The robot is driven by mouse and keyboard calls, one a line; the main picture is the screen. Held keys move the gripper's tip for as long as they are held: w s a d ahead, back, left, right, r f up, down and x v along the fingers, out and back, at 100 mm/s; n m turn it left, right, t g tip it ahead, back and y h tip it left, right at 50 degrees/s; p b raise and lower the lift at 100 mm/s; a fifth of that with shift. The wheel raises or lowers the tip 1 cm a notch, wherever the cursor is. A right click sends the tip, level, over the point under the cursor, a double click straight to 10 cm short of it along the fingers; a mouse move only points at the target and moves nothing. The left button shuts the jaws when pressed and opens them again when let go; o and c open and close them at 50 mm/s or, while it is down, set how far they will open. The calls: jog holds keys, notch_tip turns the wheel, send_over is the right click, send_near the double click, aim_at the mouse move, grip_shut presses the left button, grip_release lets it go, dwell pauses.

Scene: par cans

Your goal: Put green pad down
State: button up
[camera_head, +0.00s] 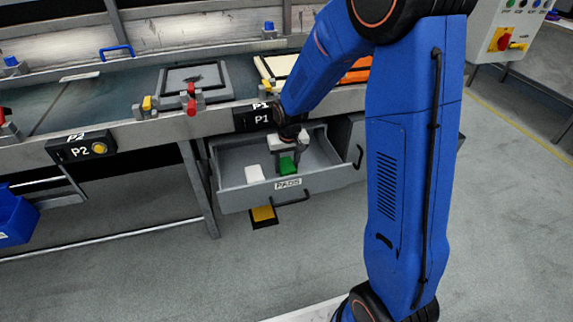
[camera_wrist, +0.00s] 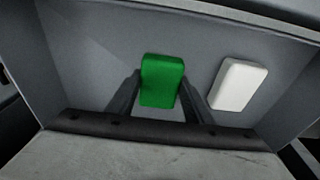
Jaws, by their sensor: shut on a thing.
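The green pad (camera_wrist: 161,80) is between the two fingers of my gripper (camera_wrist: 159,96) in the wrist view. My gripper is shut on it. In the head view the green pad (camera_head: 287,165) shows at the lower end of my gripper (camera_head: 288,152), inside the open drawer labelled PADS (camera_head: 322,180). I cannot tell whether the pad touches the drawer floor. A white pad (camera_head: 254,173) lies in the drawer to the left of the green one; in the wrist view the white pad (camera_wrist: 238,84) is to the right.
The workbench edge (camera_head: 215,122) runs above the drawer, with red and yellow clamps (camera_head: 190,100) and a grey plate (camera_head: 193,78) on top. A blue bin (camera_head: 14,218) is at far left.

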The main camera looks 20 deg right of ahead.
aim_at(288, 169)
jog(key=shift+f, duration=0.1)
jog(key=o, duration=0.9)
jog(key=shift+s, duration=0.1)
jog(key=shift+o, duration=0.2)
jog(key=shift+f, duration=0.1)
jog(key=shift+s, duration=0.1)
notch_tip(288, 169, up, 13)
jog(key=s, duration=0.1)
jog(key=shift+s+f, duration=0.15)
jog(key=shift+s, duration=0.15)
